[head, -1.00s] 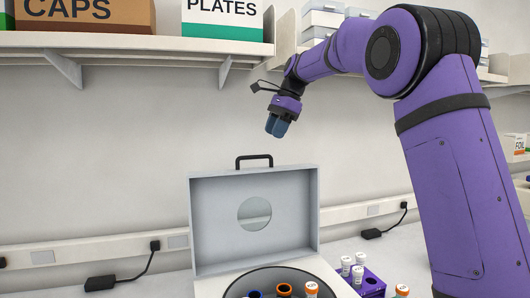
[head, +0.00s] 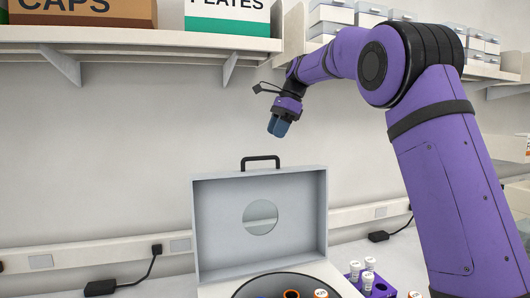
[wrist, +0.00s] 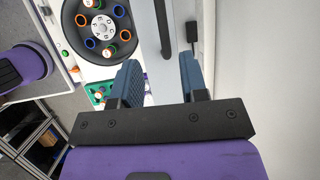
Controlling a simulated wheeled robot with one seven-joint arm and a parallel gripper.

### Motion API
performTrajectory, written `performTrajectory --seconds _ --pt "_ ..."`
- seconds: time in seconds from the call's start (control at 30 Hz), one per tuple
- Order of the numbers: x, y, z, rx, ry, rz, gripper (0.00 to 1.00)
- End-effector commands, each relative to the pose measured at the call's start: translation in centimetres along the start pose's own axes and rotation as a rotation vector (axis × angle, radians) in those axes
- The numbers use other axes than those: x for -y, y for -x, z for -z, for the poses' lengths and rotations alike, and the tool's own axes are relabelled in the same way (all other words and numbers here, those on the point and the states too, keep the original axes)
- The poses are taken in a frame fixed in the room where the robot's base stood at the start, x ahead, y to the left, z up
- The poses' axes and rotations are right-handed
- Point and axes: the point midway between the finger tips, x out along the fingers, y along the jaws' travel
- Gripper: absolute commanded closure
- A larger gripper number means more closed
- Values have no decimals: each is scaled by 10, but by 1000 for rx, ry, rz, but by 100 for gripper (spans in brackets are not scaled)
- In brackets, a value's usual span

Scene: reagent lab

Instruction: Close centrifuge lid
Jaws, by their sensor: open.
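The centrifuge lid (head: 225,232) stands upright and open in the head view, a grey panel with a round window and a black handle (head: 261,159) on its top edge. The centrifuge rotor (head: 262,287) with several coloured tubes shows below it, cut off by the frame's bottom; it shows fully in the wrist view (wrist: 102,28). My gripper (head: 278,127) is above the lid, near the handle in the picture and apart from it. In the wrist view my gripper (wrist: 160,75) is open and empty, and the lid's edge with the dark handle (wrist: 163,28) appears between its blue fingers.
A purple rack (head: 378,288) with white-capped tubes stands right of the centrifuge. A shelf (head: 130,42) with boxes hangs above. A power strip (head: 50,260) and black adapters (head: 100,287) lie along the wall.

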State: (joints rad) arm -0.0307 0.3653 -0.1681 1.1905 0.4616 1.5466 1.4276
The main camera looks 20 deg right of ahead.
Motion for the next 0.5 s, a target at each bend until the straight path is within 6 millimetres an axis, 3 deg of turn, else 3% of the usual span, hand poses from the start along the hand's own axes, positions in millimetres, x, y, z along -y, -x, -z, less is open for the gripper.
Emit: performTrajectory --seconds 0.2,0.5 --pt "0 -8 0 0 0 -1 60" --pt "0 -50 0 0 0 -3 60"
